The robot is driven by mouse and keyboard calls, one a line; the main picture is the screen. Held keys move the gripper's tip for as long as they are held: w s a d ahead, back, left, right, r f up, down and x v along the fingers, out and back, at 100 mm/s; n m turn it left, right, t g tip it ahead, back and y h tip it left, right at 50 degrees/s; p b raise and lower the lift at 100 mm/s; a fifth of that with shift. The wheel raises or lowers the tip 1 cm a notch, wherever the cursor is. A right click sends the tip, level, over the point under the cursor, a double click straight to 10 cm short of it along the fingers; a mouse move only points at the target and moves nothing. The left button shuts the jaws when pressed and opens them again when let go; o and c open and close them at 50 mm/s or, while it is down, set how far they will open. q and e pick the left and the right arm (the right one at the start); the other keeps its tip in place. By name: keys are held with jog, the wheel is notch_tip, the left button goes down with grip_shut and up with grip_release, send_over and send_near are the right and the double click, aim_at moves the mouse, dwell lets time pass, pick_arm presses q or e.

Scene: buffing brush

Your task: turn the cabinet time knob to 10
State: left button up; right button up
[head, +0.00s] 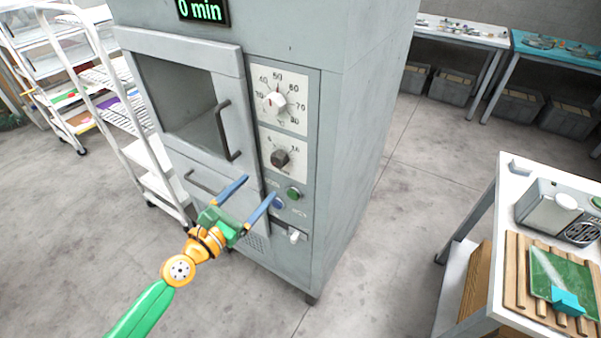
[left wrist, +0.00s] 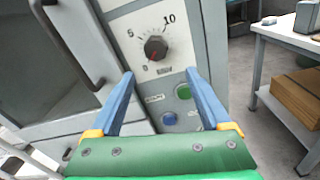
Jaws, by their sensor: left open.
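The grey cabinet (head: 345,120) stands in the middle of the head view. Its time knob (head: 280,158) is a dark knob on the lower white dial plate. In the left wrist view the time knob (left wrist: 155,47) shows a red mark towards the lower-left 0, with 5 and 10 printed around it. The cabinet's display (head: 203,10) reads 0 min. My left gripper (head: 259,188) is open and empty, in front of the panel and below the time knob. In the left wrist view its blue fingers (left wrist: 159,73) are spread, with the knob beyond and above the tips.
The cabinet door handle (head: 227,132) sticks out at left. A white table (head: 510,178) stands at right.

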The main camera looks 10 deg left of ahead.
aim_at(276, 163)
pick_arm(q)
jog(key=shift+n, duration=0.6)
jog(key=x, duration=0.5)
jog(key=r+x, duration=0.1)
jog(key=x, duration=0.1)
jog(key=shift+w+a, duration=0.35)
jog(key=shift+w+d+r, duration=0.2)
jog(key=shift+w+d, duration=0.05)
jog(key=shift+d, duration=0.1)
pick_arm(e)
jog(key=shift+w+a+r, duration=0.2)
jog(key=shift+w+a, duration=0.25)
jog(key=shift+w, duration=0.15)
pick_arm(q)
jog(key=shift+a, duration=0.1)
jog(key=c, duration=0.6)
grip_shut()
pick_arm(e)
jog(key=shift+d, duration=0.15)
